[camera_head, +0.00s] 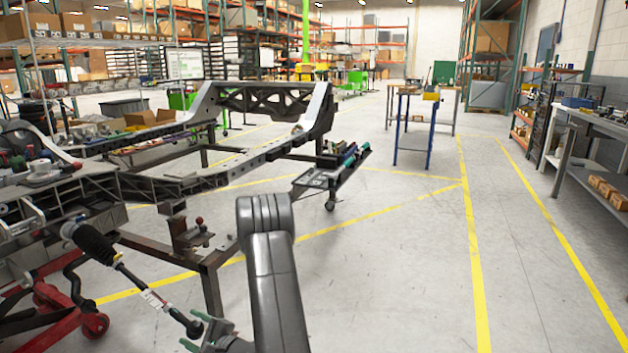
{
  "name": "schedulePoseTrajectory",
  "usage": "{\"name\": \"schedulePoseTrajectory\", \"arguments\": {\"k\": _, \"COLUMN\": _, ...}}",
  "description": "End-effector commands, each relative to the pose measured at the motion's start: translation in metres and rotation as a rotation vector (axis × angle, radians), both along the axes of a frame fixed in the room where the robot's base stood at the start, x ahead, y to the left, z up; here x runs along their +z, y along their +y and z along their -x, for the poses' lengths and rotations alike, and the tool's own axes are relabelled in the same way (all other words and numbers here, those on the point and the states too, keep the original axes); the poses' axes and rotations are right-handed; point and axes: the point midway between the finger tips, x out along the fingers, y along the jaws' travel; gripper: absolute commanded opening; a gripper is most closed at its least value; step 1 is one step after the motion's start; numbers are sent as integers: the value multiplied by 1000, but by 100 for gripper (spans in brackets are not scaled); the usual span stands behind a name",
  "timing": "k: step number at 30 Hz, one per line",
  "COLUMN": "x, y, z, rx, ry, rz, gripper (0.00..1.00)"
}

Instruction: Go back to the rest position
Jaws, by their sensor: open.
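My gripper (194,332) is at the bottom of the head view, left of my grey arm. Its two green-tipped fingers are spread open. The dark end of a tie rod (150,297) with a black ribbed boot and a white label lies at the finger opening. I cannot tell whether the fingers touch it. The rod slopes down from the chassis fixture on the left. Part of my gripper is cut off by the bottom edge.
The chassis frame (265,155) fills the left and middle, with a small tool tray (318,182) on its right. Red stand parts (62,297) are low on the left. Open floor (410,270) lies right of my arm. A grey workbench (602,188) lines the right wall.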

Motion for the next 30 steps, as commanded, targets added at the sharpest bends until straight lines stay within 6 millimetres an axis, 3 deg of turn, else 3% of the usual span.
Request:
{"name": "schedulePoseTrajectory", "arguments": {"k": 6, "x": 1, "y": -43, "z": 20, "rx": -7, "ry": 9, "rz": 0, "gripper": 61}}
{"name": "schedulePoseTrajectory", "arguments": {"k": 15, "x": 0, "y": -83, "z": 42, "rx": -5, "ry": 9, "rz": -1, "gripper": 61}}
{"name": "schedulePoseTrajectory", "arguments": {"k": 30, "x": 0, "y": -95, "z": 50, "rx": 0, "ry": 6, "rz": -2, "gripper": 61}}
